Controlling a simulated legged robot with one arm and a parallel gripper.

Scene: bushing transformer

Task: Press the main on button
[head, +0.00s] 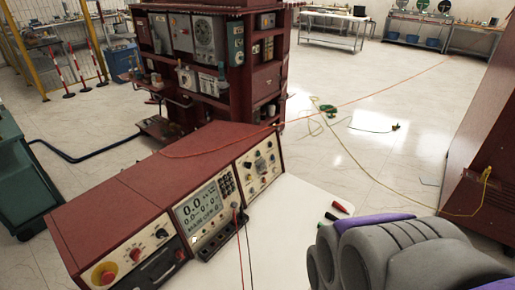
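A long dark red test console stands in the lower left of the head view, with its cream control panels facing me. Its left panel (140,252) carries a large red mushroom button (103,274), a smaller red button (136,254) and a black knob (161,233). The middle panel has a lit numeric display (201,205) and a keypad (226,184). The right panel (260,164) has several small knobs and sockets. The labels are too small to read, so I cannot tell which is the main on button. My arm fills the lower right; no gripper fingers show.
A white tabletop (290,225) lies right of the console, with red, green and black clips (338,208) on it. Red and black leads hang from the middle panel. A tall dark red cabinet (208,60) stands behind. Loose cables (350,150) cross the open floor.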

